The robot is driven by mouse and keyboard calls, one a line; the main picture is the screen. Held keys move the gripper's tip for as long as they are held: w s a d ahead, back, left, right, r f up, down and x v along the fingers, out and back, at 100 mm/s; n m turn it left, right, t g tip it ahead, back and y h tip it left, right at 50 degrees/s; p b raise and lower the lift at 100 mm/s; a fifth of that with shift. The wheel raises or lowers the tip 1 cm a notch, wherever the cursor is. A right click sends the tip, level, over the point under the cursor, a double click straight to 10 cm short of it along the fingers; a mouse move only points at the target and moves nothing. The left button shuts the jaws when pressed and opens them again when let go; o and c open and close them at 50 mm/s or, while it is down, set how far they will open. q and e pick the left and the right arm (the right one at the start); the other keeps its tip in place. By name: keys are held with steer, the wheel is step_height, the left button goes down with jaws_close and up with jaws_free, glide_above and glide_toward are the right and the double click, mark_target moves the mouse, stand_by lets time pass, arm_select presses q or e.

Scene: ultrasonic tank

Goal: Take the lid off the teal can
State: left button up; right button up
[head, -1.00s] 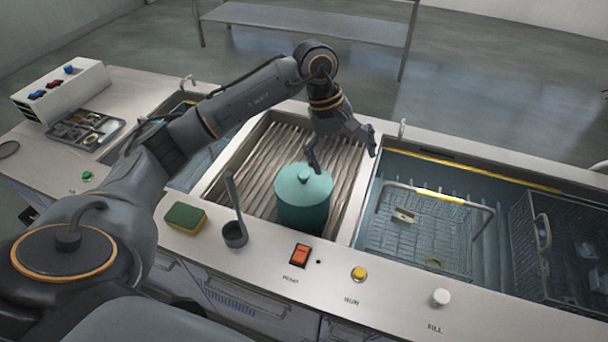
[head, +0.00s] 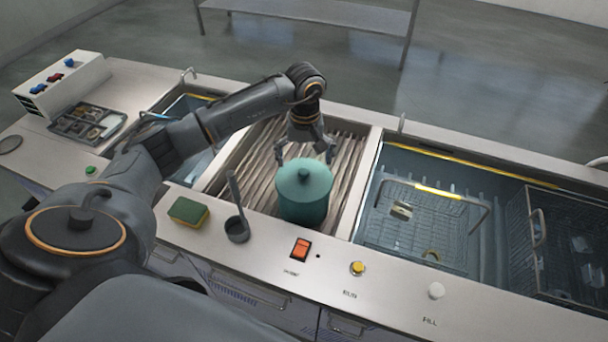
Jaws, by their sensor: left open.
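The teal can (head: 303,207) stands upright on the ribbed drainer, with its teal lid (head: 318,179) on top. No contact with the knob shows. My right gripper is not in view.
The tank (head: 468,165) with wire baskets is to the right. Orange, yellow and white buttons line the front edge.

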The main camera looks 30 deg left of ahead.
mark_target(304, 171)
arm_select(q)
step_height(304, 171, down, 3)
steer(key=shift+s+f+p, duration=0.1)
steer(key=shift+f+p, duration=0.1)
steer(key=shift+p, duration=0.75)
steer(key=shift+a+f, duration=0.1)
steer(key=shift+f, duration=0.35)
jaws_close()
